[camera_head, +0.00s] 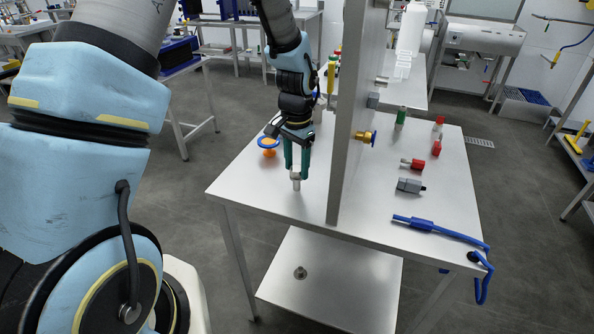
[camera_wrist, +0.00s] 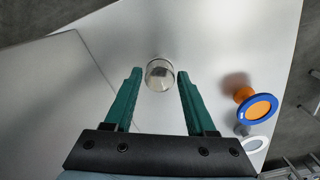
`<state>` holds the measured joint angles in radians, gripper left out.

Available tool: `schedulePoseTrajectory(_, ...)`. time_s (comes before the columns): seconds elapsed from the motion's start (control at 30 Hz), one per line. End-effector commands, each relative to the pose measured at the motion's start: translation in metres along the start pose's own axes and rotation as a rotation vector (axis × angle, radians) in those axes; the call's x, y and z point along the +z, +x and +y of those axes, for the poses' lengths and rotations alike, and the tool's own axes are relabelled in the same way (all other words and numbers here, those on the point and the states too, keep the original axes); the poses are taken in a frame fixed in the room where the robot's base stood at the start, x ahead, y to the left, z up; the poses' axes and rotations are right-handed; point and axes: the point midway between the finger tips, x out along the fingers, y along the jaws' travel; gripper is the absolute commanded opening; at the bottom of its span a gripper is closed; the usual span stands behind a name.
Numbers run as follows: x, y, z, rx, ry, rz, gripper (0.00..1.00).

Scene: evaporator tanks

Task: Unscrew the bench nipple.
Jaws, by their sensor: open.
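The bench nipple (camera_head: 296,182) is a short metal cylinder standing upright on the steel bench top, left of the upright panel. In the wrist view it shows from above as a round metal end (camera_wrist: 160,75). My gripper (camera_head: 297,172) points down over it with green fingers. In the wrist view my gripper (camera_wrist: 159,76) is open, with one fingertip on each side of the nipple. A small gap shows on both sides. The nipple's base is partly hidden from the wrist view by its own top.
An upright steel panel (camera_head: 349,120) stands close to the right of my gripper. An orange piece with a blue ring (camera_head: 268,143) is behind and left. The front left bench top is clear.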

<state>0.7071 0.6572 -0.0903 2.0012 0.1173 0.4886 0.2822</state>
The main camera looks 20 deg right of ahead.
Motion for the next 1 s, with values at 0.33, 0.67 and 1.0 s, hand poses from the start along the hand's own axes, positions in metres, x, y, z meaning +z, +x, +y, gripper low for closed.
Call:
schedulePoseTrajectory(0.33, 0.0001, -0.003, 0.0001, 0.002, 0.392, 0.0, 0.56)
schedulePoseTrajectory(0.67, 0.0002, -0.0042, 0.0003, 0.003, 0.734, 0.0, 0.56)
schedulePoseTrajectory(1.0, -0.0002, -0.0007, 0.0006, 0.001, 1.054, 0.001, 0.56)
